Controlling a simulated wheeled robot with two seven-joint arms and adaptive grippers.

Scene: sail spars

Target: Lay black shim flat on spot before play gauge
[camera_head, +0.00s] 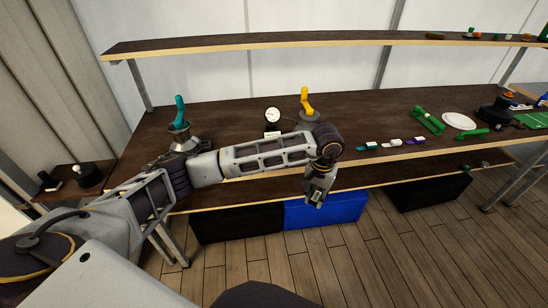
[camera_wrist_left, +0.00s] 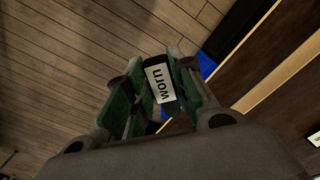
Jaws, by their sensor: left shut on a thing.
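The black shim (camera_wrist_left: 171,66), with a white label reading "worn", sits between the green-padded fingers of my left gripper (camera_wrist_left: 158,80) in the left wrist view. In the head view my left gripper (camera_head: 317,193) hangs in front of the table's front edge, shut on the shim, with floor and blue bin behind. The play gauge (camera_head: 272,115), a white round dial on a dark stand, stands on the table behind my left forearm. The forearm hides most of the table before the gauge, so the spot cannot be made out. My right gripper is not in view.
Teal (camera_head: 367,146), white (camera_head: 391,142) and purple (camera_head: 414,141) labelled pieces lie along the table's front edge. A teal-handled fitting (camera_head: 179,112) and a yellow-handled one (camera_head: 307,101) flank the gauge. A shelf (camera_head: 250,42) runs above. A blue bin (camera_head: 350,209) stands below.

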